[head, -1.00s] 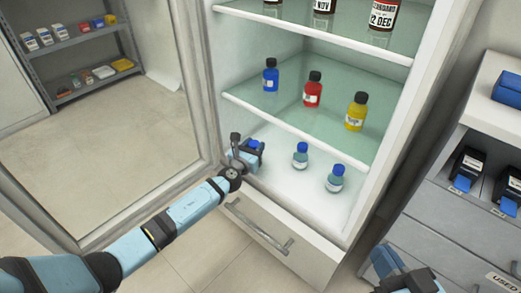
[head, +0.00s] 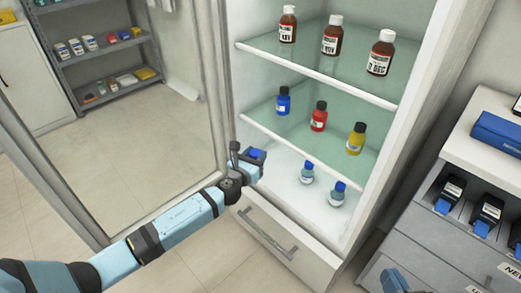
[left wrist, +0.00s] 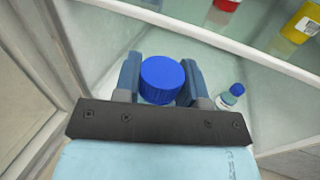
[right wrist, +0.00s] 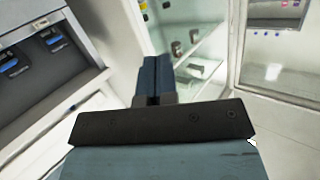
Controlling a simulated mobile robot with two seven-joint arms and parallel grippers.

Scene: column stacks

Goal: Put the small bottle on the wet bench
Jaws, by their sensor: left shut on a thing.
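My left gripper (head: 250,164) is shut on a small bottle with a blue cap (left wrist: 162,80), low at the open fridge's left side. The cap sits between its fingers in the left wrist view; the bottle's body is hidden. Two similar small bottles (head: 307,173) (head: 338,194) stand on the fridge floor to its right. My right gripper (right wrist: 156,80) is shut and empty in the right wrist view; only a bit of that arm shows at the bottom of the head view. I cannot identify the wet bench in these views.
Blue, red and yellow bottles (head: 318,117) stand on the middle fridge shelf, brown labelled bottles (head: 330,36) above. The open glass door (head: 130,110) is left of my left gripper. A grey unit with a white top (head: 470,140) stands at right. The floor at left is clear.

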